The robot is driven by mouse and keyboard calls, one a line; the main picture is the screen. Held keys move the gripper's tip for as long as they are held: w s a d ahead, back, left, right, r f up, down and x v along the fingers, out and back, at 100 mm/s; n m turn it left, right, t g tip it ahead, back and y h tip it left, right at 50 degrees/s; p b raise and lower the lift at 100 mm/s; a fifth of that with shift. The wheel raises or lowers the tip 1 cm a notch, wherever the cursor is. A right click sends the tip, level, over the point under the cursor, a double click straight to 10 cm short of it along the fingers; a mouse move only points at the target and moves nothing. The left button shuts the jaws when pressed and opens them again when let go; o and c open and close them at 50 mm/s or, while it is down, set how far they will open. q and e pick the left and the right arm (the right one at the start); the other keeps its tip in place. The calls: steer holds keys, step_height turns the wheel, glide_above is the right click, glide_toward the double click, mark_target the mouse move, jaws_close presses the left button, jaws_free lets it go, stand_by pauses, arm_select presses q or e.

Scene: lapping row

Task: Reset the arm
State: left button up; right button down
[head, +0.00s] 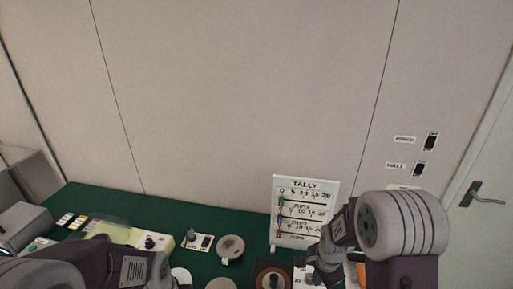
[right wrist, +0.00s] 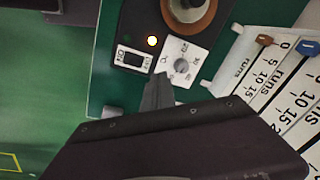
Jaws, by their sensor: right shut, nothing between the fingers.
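My right arm comes in from the lower right in the head view. My right gripper (head: 318,268) is low over the green bench, in front of the tally board. In the right wrist view the shut, empty fingers (right wrist: 158,88) point at a dark control panel (right wrist: 128,36).
The white tally board (head: 306,186) stands upright at the back of the green bench (head: 190,208). A grey round disc (head: 231,247) and small switch plates lie to the left. Wall switches (head: 431,142) and a door handle (head: 487,199) are at the right.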

arm_select(q)
steer(key=shift+a, duration=0.1)
arm_select(e)
steer(key=s+a+r+n, duration=0.3)
steer(key=s+r+n, duration=0.2)
steer(key=s+n, duration=0.6)
steer(key=n, duration=0.2)
steer(key=shift+r+n+g, duration=0.3)
steer(key=shift+r, duration=0.1)
arm_select(q)
steer(key=shift+s, duration=0.25)
arm_select(e)
steer(key=shift+s, duration=0.25)
arm_select(q)
steer(key=shift+w, duration=0.15)
arm_select(e)
steer(key=shift+w, duration=0.15)
